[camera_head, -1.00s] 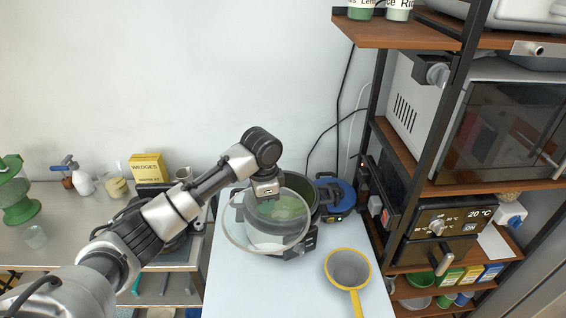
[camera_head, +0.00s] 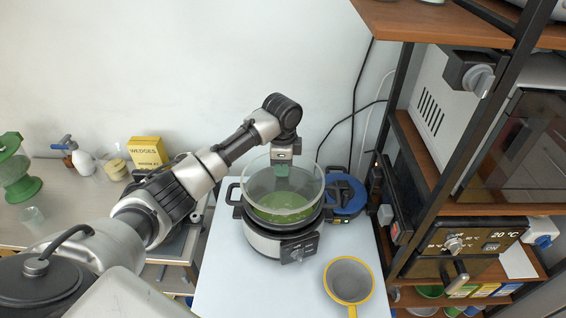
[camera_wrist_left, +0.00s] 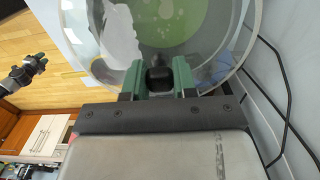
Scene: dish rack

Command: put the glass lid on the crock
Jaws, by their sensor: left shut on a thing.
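My left gripper (camera_head: 283,165) points down and is shut on the dark knob of the glass lid (camera_head: 254,180). In the left wrist view, the green fingertips of my left gripper (camera_wrist_left: 159,78) clasp the knob from both sides. The clear round lid appears held level above the crock (camera_head: 268,243), roughly lined up with its opening; the exact gap is hard to tell. Green contents show through the glass. The crock is silver and black with a front control panel. In the left wrist view, a dark jointed end (camera_wrist_left: 22,72), probably my right gripper, shows small at left.
The crock stands on a white table (camera_head: 225,290). A yellow-rimmed pan (camera_head: 349,280) lies in front at right. A blue appliance (camera_head: 345,196) sits close behind the crock at right. A shelf rack (camera_head: 400,175) rises on the right.

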